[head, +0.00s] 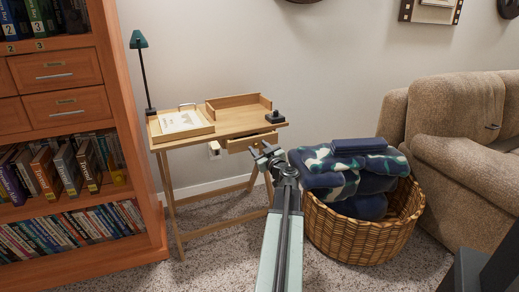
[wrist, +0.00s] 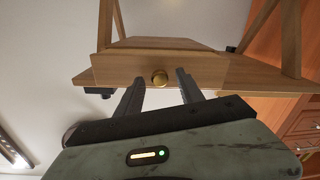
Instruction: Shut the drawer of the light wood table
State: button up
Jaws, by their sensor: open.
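The light wood table (head: 230,121) stands against the wall, left of centre in the head view. Its drawer (head: 250,142) sticks out from under the right part of the tabletop, so it is partly open. My gripper (head: 262,150) is open just in front of the drawer.
A wooden tray with papers (head: 182,122), a green desk lamp (head: 141,62) and a small dark object (head: 275,117) are on the table. A wicker basket (head: 355,235) with folded blankets stands close right of my arm. A bookcase (head: 130,130) is left, a sofa (head: 455,115) right.

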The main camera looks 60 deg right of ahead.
grip_shut()
dwell(1.3)
